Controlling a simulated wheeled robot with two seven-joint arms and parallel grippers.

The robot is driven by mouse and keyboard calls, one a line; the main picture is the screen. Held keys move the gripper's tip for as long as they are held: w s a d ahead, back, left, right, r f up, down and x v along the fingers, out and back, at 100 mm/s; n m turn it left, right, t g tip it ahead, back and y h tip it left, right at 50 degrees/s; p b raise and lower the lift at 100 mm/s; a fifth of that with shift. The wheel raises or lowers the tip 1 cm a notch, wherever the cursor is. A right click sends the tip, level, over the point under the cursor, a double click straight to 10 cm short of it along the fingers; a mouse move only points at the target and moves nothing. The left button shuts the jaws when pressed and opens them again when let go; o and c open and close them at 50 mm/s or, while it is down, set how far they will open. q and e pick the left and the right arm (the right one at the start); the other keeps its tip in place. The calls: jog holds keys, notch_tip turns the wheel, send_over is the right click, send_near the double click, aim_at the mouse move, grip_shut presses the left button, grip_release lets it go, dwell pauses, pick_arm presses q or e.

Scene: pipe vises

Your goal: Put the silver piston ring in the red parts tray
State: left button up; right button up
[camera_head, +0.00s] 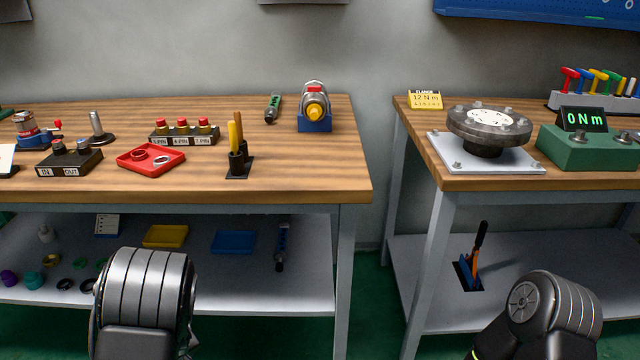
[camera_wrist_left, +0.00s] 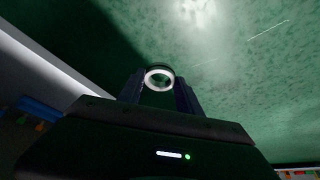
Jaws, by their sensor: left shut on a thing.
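My left gripper (camera_wrist_left: 159,88) is shut on a silver ring (camera_wrist_left: 159,78), which shows as a bright hoop between the two dark fingers in the left wrist view. Green floor lies behind it. In the head view only my left arm shows at the bottom left; its fingers and the held ring are hidden. The red parts tray (camera_head: 172,153) lies on the left wooden bench, with two small rings in it. My right arm shows at the bottom right of the head view, but its gripper fingers do not.
Near the tray stand a black IN/OUT box (camera_head: 69,160), a row of red-topped gauges (camera_head: 184,132) and a black holder with yellow-handled tools (camera_head: 238,160). The shelf below holds a yellow tray (camera_head: 166,236) and a blue tray (camera_head: 233,242). Bare wood lies right of the holder.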

pick_arm(q)
jog(key=shift+s+d+f, duration=0.1)
jog(key=shift+s+d, duration=0.1)
jog(key=shift+s, duration=0.4)
jog(key=w+d+r+m+h, duration=0.1)
jog(key=w+d+r+m, duration=0.15)
jog(key=d+r, duration=0.45)
jog(key=w+d+r+m+t+h, duration=0.1)
jog(key=d+r+m, duration=0.25)
jog(key=r, duration=0.85)
jog(key=w+d+r+m+h, duration=0.1)
jog(key=w+d+r+m, duration=0.2)
jog(key=r, duration=0.6)
jog(key=d+p+v, duration=0.1)
jog(key=p+v, duration=1)
jog(key=p, duration=0.8)
jog(key=shift+w+d+r, duration=0.15)
jog(key=shift+d+r, duration=0.05)
jog(key=shift+d, duration=0.1)
